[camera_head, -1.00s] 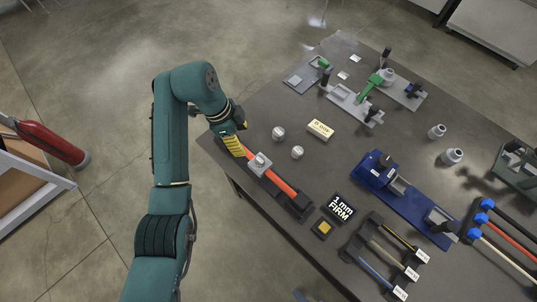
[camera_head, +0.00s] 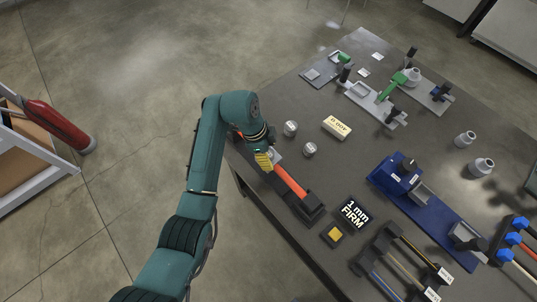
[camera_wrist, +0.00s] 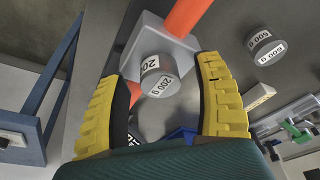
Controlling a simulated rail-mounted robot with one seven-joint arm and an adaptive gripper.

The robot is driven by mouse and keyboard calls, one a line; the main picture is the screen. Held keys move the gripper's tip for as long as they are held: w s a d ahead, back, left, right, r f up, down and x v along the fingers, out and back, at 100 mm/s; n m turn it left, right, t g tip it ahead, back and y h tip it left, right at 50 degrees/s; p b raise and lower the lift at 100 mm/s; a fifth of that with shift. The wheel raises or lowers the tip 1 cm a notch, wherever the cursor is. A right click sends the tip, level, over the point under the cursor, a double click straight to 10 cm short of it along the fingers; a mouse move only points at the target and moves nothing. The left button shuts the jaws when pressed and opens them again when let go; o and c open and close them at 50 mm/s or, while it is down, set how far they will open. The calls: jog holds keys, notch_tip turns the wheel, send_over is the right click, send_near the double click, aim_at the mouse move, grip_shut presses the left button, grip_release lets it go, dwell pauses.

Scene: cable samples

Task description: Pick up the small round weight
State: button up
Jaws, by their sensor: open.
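A small round metal weight labelled 200 g (camera_wrist: 158,76) shows in the wrist view, on a grey block (camera_wrist: 178,48) that sits over an orange-red cable (camera_wrist: 186,14). My gripper (camera_wrist: 165,95) is open, with its yellow fingers on either side of the weight and gaps between. In the head view my gripper (camera_head: 264,162) is over the block end of the orange-red cable (camera_head: 289,182) and hides this weight.
A cream block (camera_head: 337,127), a black "1 mm FIRM" sign (camera_head: 354,213) and a blue fixture (camera_head: 420,205) stand on the dark table (camera_head: 335,90). Another weight (camera_wrist: 263,47) is right of my gripper in the wrist view. Table left edge is close.

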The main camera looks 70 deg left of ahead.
grip_shut()
dwell(0.4)
